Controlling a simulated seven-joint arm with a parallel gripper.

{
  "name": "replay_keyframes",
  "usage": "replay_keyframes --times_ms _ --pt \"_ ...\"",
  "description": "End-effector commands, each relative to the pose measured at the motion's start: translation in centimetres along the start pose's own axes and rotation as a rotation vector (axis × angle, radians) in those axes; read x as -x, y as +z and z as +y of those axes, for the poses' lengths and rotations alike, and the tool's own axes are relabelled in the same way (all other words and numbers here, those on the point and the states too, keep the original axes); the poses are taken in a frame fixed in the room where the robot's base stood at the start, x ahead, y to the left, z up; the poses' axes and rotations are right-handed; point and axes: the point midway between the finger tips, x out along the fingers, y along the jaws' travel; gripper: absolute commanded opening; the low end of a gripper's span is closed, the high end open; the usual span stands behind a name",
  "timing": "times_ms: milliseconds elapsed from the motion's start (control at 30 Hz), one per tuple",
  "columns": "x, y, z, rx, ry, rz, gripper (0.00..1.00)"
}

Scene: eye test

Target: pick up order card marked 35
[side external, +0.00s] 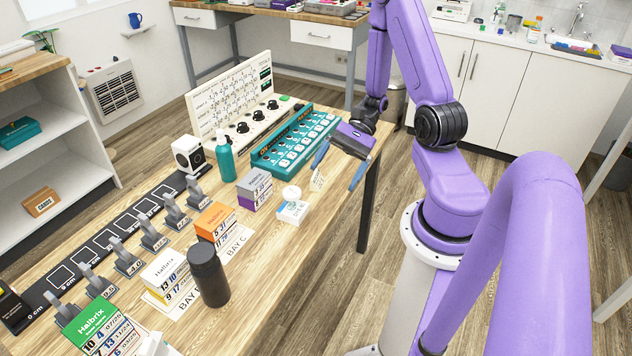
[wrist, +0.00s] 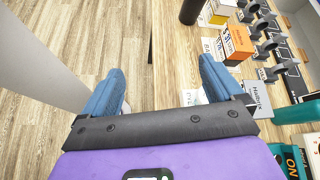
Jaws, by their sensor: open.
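No card clearly marked 35 can be read in either view. A small white card (side external: 317,180) with unreadable marks shows at the table's right edge in the side view, near my gripper's fingertips. My gripper (side external: 333,179) is open, with blue fingers apart and nothing seen between them. It hangs at the table's right edge, beside the teal tray (side external: 258,163), which holds several white labelled pieces. In the wrist view my gripper (wrist: 162,66) spans the table edge, with floor under the left finger. A white piece (wrist: 190,97) is partly hidden by the right finger.
A white block with a round top (side external: 291,211), a grey-purple box (side external: 254,189), a teal bottle (side external: 225,160) and a dark cylinder (side external: 208,277) stand nearby. An orange box (side external: 215,222), a white box (side external: 166,272) and a control panel (side external: 228,100) share the table (side external: 262,290).

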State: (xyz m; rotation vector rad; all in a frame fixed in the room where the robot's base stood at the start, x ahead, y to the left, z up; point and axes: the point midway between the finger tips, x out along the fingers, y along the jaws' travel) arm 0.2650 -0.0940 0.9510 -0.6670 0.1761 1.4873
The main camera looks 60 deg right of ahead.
Motion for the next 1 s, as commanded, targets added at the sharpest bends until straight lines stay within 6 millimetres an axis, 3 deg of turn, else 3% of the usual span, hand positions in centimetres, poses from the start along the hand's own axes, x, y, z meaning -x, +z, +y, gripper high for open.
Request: replay_keyframes --times_ms 267,500,767,1000 --pt "4.2 -6.3 1.2 -0.387 -0.485 0.03 0.94" --pt "7.5 -11.1 4.3 -0.68 -0.879 0.062 0.94" --pt "9.0 -13.6 7.0 -0.847 -1.104 0.079 0.94" --pt "8.5 -14.3 6.2 -0.861 -1.12 0.078 0.94"
